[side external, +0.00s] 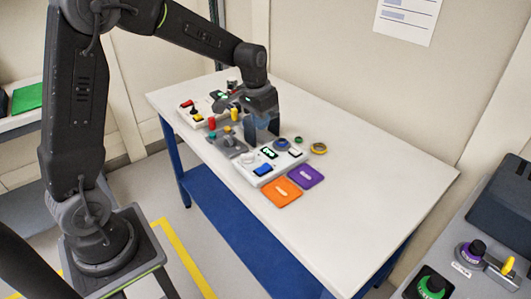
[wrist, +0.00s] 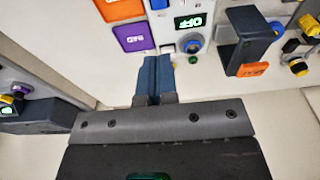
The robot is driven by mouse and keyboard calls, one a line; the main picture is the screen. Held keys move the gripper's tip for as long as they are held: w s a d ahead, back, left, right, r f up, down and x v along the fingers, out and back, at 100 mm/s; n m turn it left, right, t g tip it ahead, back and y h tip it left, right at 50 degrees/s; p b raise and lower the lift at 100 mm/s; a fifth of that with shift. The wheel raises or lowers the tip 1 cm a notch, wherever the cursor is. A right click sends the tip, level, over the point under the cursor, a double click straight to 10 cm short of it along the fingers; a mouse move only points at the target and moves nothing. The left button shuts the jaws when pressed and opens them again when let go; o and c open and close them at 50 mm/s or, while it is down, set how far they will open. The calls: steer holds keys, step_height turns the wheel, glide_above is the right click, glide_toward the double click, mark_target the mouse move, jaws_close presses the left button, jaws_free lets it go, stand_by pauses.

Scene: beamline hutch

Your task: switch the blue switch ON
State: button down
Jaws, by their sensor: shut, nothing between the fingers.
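A white control box (side external: 289,163) stands on the table and carries a blue rocker switch (side external: 263,170), a small display (side external: 268,153) and a round blue knob (side external: 281,144). In the wrist view the display (wrist: 193,21) reads OFF in green. The blue rocker (wrist: 158,3) is cut by the top edge there, and the round blue knob (wrist: 193,43) is below the display. My gripper (side external: 263,122) is above the table behind the box. Its fingers (wrist: 153,62) are together and empty in the wrist view, apart from the blue rocker.
An orange plate (side external: 281,192) and a purple plate (side external: 307,176) lie beside the box. A grey lever unit (side external: 227,144) and another panel with red and yellow controls (side external: 192,108) stand left. The table's right part is clear.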

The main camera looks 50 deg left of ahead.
mark_target(264, 167)
steer(key=f, duration=0.4)
steer(key=w+f, duration=0.1)
steer(key=f, duration=0.4)
steer(key=w+f, duration=0.1)
steer(key=f, duration=0.4)
steer(key=shift+w+f+g, duration=0.1)
steer(key=shift+f+g, duration=0.2)
steer(key=shift+g, duration=0.1)
steer(key=shift+f, duration=0.1)
steer(key=shift+s+r, duration=0.3)
steer(key=shift+s, duration=0.55)
steer(key=shift+w+r, duration=0.1)
steer(key=shift+r, duration=0.1)
